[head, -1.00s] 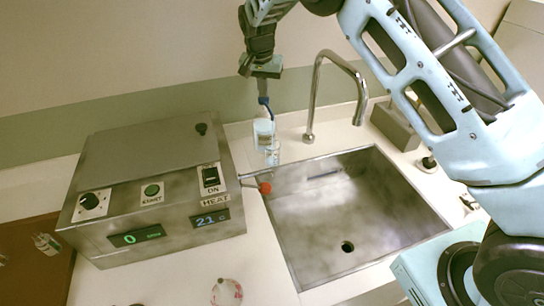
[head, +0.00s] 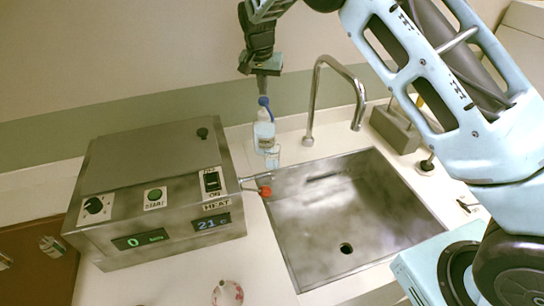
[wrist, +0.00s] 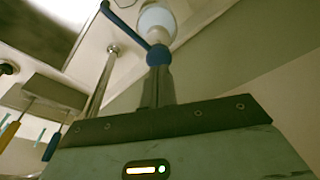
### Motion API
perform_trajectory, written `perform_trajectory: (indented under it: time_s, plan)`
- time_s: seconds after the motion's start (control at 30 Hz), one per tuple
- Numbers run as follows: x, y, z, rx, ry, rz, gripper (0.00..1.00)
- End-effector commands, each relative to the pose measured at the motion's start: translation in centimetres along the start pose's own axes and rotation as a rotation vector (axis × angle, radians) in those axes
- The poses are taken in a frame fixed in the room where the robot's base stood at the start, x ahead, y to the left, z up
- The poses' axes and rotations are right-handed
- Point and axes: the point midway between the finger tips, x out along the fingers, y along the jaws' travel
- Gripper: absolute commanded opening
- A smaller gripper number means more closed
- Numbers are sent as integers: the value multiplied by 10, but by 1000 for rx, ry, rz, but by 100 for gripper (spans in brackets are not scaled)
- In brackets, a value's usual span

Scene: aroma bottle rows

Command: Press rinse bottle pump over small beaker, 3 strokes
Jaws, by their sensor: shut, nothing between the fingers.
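The rinse bottle (head: 264,136) is clear with pale blue liquid and a blue pump head and spout. It stands upright on the counter behind the sink's left corner. Its blue pump also shows in the wrist view (wrist: 158,55). The small clear beaker (head: 272,158) stands just in front of the bottle, below the spout side. My gripper (head: 263,91) is shut and empty, pointing down directly above the pump. Its fingertips are at or very near the pump top; I cannot tell whether they touch. The liquid level in the beaker is too small to read.
A steel heating bath (head: 150,190) with a closed lid stands to the left, its red-handled drain tap (head: 265,191) close to the beaker. The sink (head: 350,215) and its tall faucet (head: 312,105) are to the right. A grey block (head: 396,127) stands behind the sink.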

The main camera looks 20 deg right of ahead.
Motion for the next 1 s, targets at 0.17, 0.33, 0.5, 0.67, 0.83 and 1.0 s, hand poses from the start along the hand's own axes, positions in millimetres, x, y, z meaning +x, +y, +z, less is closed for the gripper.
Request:
perform_trajectory:
  time_s: [0.17,0.33,0.5,0.67,0.83,1.0]
  plan:
    - [0,0,0,0,1,0,0]
    - [-1,0,0,0,1,-1,0]
    - [-1,0,0,0,2,-1,0]
    - [1,0,0,0,1,-1,0]
    - [6,0,1,0,1,-1,0]
    - [12,0,2,0,1,-1,0]
